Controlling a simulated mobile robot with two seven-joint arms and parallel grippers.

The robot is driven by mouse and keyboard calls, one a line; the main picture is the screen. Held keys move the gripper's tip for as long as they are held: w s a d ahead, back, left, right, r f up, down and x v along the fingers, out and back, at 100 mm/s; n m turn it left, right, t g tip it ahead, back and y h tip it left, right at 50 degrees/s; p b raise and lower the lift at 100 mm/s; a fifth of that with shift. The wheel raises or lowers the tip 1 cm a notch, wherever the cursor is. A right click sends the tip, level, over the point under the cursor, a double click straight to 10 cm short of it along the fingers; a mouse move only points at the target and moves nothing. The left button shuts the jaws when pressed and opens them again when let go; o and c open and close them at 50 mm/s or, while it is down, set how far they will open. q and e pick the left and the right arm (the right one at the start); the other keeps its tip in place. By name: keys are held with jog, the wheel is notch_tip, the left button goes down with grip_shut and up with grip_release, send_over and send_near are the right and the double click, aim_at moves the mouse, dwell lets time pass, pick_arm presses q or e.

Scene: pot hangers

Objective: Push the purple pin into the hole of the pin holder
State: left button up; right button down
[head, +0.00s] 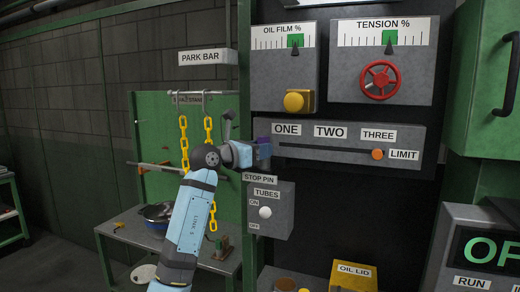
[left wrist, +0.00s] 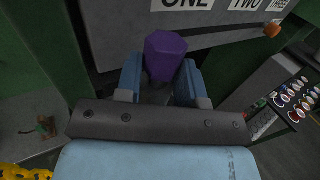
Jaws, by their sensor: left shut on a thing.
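The purple pin shows as a small purple patch (head: 263,140) at the left end of the grey ONE-TWO-THREE panel in the head view. In the left wrist view its purple faceted head (left wrist: 165,55) sits between the two blue fingers. My left gripper (head: 263,152) is shut on the pin, just above the STOP PIN label (head: 258,178); it also shows in the left wrist view (left wrist: 160,80). The pin holder and its hole cannot be made out, and how deep the pin sits is hidden. My right gripper is not in view.
The panel (head: 340,140) has a slot with an orange knob (head: 377,154) at its right. The TUBES switch box (head: 270,213) is just below the gripper. Yellow chains (head: 184,145) hang from a bar behind my left arm. A table with a bowl (head: 157,216) stands lower left.

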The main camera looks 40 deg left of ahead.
pick_arm(q)
jog(key=shift+f+b, duration=0.35)
jog(key=shift+f, duration=0.25)
jog(key=o, duration=1)
jog(key=shift+s, duration=0.15)
jog(key=b+v, duration=0.3)
jog(key=v, duration=1)
jog(key=shift+s+a+b, duration=0.15)
jog(key=shift+s+b, duration=0.1)
jog(key=shift+b, duration=0.15)
